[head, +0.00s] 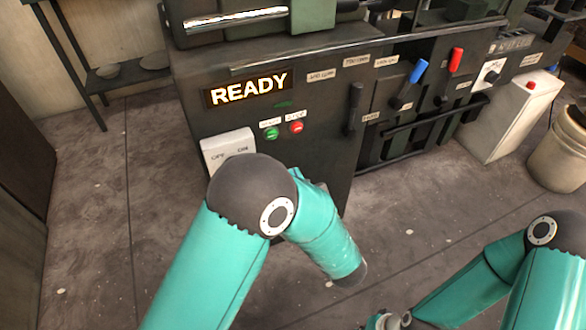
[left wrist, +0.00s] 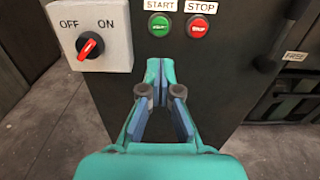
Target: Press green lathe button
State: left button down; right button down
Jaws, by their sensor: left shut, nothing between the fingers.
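The green START button (head: 272,133) sits on the dark lathe front, left of the red STOP button (head: 296,127). In the left wrist view the green button (left wrist: 159,27) is uncovered, above my fingertips, with the red button (left wrist: 198,27) to its right. My left gripper (left wrist: 161,72) is shut and empty, pointing at the dark panel below the green button. I see a gap between the fingertips and the button in the picture. In the head view my left arm's teal links hide most of this gripper. My right arm shows at lower right, its gripper not clearly visible.
A lit READY sign (head: 248,90) is above the buttons. A white OFF/ON switch box (left wrist: 92,35) with a red knob sticks out to the left. A black lever (head: 354,108) and blue-handled lever (head: 417,72) are to the right.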

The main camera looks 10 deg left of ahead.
aim_at(272, 137)
pick_arm(q)
jog(key=p+x, duration=0.1)
jog(key=x, duration=1.1)
jog(key=shift+w+a+p, duration=0.1)
jog(key=shift+a+p, duration=0.1)
jog(key=shift+p, duration=0.1)
